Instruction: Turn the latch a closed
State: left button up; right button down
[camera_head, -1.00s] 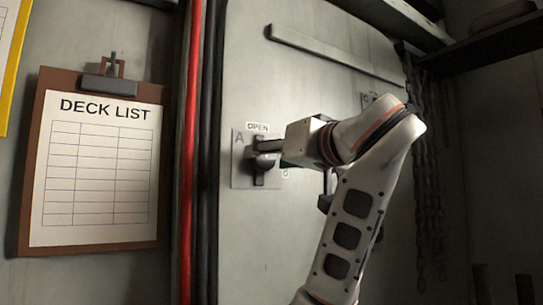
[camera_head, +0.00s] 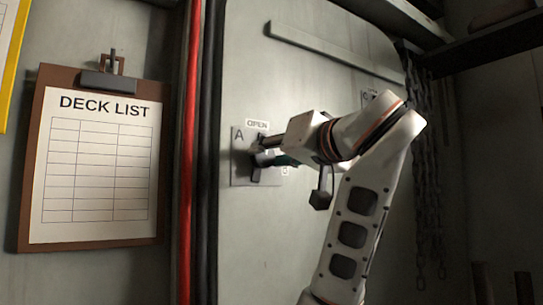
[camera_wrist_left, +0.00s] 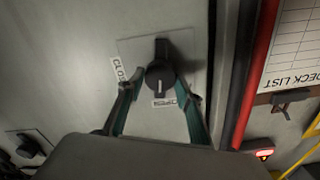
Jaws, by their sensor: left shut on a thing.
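Latch A (camera_head: 256,172) is a dark turning handle on a grey plate marked "A" on the pale door, with an "OPEN" label above it. In the left wrist view the latch (camera_wrist_left: 160,77) has a round hub with a white mark pointing at the "OPEN" label; a "CLOSED" label sits to the left. My left gripper (camera_head: 264,150) is at the latch, its two fingers on either side of the hub and shut on it. The gripper (camera_wrist_left: 163,88) also shows in the wrist view. Its fingers partly hide the handle in the head view. My right gripper is not in view.
A clipboard (camera_head: 98,165) headed "DECK LIST" hangs at the left. Red and black cables (camera_head: 188,150) run vertically between it and the door. Another latch plate (camera_wrist_left: 30,145) shows at the wrist view's lower left. Chains (camera_head: 428,180) hang at the right.

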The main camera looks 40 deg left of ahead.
pick_arm(q)
jog(key=m, duration=0.3)
jog(key=shift+m, duration=0.3)
jog(key=m, duration=0.3)
jog(key=shift+m, duration=0.3)
jog(key=m+p, duration=0.1)
jog(key=m, duration=0.5)
jog(key=shift+m, duration=1.3)
jog(key=o, duration=1.1)
